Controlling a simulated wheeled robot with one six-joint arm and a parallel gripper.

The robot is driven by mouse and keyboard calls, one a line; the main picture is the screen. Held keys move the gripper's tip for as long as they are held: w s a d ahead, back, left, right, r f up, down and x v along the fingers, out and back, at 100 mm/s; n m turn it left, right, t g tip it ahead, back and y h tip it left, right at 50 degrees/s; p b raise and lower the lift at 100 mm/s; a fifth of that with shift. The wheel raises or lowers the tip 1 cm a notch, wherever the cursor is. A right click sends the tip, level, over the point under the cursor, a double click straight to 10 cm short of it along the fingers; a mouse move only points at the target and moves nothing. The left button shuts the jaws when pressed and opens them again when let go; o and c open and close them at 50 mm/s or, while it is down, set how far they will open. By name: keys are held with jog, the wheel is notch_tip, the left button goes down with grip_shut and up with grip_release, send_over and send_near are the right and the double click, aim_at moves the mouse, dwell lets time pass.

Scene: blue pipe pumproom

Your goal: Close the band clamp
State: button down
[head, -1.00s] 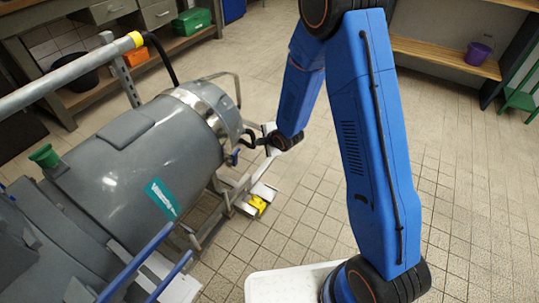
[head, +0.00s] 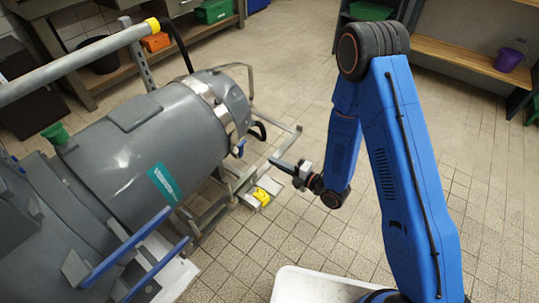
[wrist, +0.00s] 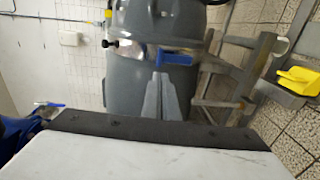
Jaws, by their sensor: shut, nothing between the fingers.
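The band clamp (head: 214,102) is a shiny metal band around the grey tank (head: 130,150) near its right end. A blue lever (head: 240,148) shows low on the band's right side. In the wrist view the same blue lever (wrist: 176,57) lies roughly level across the tank front, just beyond my fingertips, with part of the metal band (wrist: 215,64) beside it. I cannot tell how far the clamp is closed. My gripper (head: 275,162) is to the right of the tank, apart from it. Its fingers (wrist: 160,80) are together with nothing between them, pointing towards the tank below the lever.
A metal frame stands beside the tank, with a yellow object (head: 262,196) low on it, also in the wrist view (wrist: 299,79). Blue rails (head: 130,252) run at the front left. A white tray (head: 300,284) is at the bottom. Tiled floor to the right is mostly clear.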

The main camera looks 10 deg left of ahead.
aim_at(242, 143)
jog(key=x, duration=1.3)
jog(key=shift+w+a, duration=0.1)
jog(key=shift+w, duration=0.05)
jog(key=shift+a, duration=0.1)
jog(key=shift+w+a+r, duration=0.25)
jog(key=shift+w+a, duration=0.05)
jog(key=shift+a, duration=0.4)
jog(key=shift+w+r, duration=0.1)
